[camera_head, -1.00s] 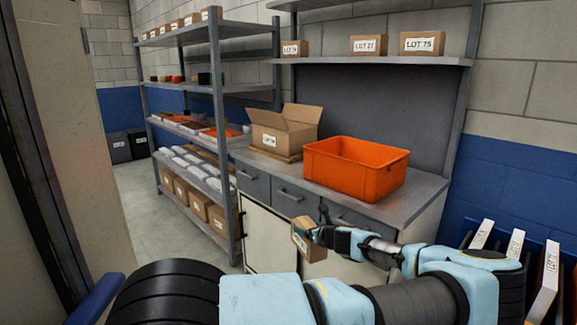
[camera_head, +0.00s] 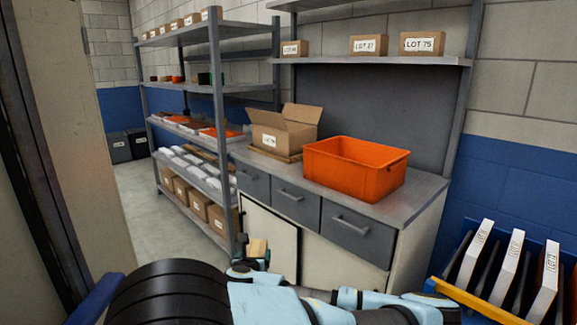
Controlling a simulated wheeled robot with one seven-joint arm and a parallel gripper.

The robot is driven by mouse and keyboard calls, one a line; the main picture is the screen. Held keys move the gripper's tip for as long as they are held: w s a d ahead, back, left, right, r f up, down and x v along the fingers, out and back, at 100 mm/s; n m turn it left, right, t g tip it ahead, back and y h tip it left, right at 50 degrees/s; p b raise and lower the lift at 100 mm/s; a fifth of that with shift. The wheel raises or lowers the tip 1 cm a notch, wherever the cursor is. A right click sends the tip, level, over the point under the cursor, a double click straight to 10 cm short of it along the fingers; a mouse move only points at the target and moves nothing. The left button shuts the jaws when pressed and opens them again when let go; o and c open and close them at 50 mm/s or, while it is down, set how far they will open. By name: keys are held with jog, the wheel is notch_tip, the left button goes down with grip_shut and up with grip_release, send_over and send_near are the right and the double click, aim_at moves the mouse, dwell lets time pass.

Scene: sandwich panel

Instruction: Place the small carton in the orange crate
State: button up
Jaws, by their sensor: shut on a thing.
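The small carton (camera_head: 257,248) is a brown box held low in front of the cabinet, at the lower middle of the head view. My gripper (camera_head: 262,262) is shut on it; the fingers are small and partly hidden here. The orange crate (camera_head: 340,178) stands upright on the grey workbench, above and to the right of the carton. The carton is apart from the crate and below the bench top. The crate's floor is hidden by its front wall.
The workbench (camera_head: 418,190) has drawers at its front. An open cardboard box (camera_head: 285,133) stands left of the crate. Labelled cartons sit on the shelf above (camera_head: 375,61). A shelf rack (camera_head: 221,130) stands at left, and a blue rack with white-edged panels (camera_head: 467,290) at lower right.

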jog(key=s+f, duration=0.2)
jog(key=s, duration=0.5)
jog(key=shift+s+f, duration=0.3)
jog(key=shift+d, duration=0.1)
